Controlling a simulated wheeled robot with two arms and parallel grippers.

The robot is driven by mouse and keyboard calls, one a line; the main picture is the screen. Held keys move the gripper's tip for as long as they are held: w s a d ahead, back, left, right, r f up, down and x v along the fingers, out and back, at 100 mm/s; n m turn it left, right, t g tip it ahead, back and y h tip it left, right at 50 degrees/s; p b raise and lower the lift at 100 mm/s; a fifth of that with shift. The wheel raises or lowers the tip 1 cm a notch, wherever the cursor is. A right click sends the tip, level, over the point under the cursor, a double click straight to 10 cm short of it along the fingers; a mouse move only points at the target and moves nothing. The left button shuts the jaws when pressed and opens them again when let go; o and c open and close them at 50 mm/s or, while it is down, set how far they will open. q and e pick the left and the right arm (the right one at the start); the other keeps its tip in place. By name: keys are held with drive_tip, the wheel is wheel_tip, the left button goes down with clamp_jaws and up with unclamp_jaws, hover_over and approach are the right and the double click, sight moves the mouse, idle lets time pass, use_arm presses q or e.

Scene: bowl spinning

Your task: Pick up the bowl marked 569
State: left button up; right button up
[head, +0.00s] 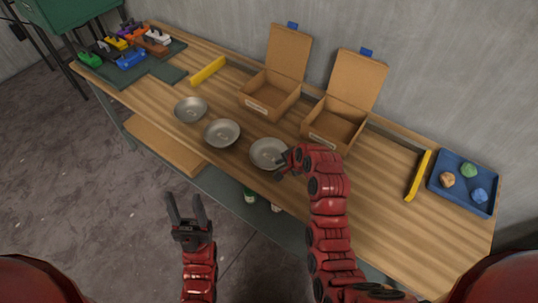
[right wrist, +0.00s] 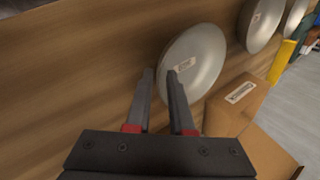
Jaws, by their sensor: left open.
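Three grey metal bowls stand in a row on the wooden table: a left bowl (head: 191,109), a middle bowl (head: 221,132) and a right bowl (head: 266,152). The right bowl is large in the right wrist view (right wrist: 205,55), with a small white label inside that is too small to read. My right gripper (head: 281,166) is at the near right rim of this bowl. Its fingers (right wrist: 161,75) are apart, one over the bowl and one outside the rim; contact cannot be told. My left gripper (head: 187,210) is open and empty, in front of the table.
Two open cardboard boxes, left (head: 268,108) and right (head: 330,142), stand behind the bowls. Yellow bars (head: 208,70) (head: 418,175) lie at either side. A blue tray (head: 463,200) with coloured lumps is at right. Several coloured items lie on a dark mat (head: 165,72) at far left.

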sight(269, 156)
drive_tip(key=shift+p+x, duration=0.35)
drive_tip(key=shift+x, duration=1.1)
drive_tip(key=shift+a, duration=0.1)
drive_tip(key=shift+c, duration=0.2)
drive_tip(key=shift+s, duration=0.1)
clamp_jaws()
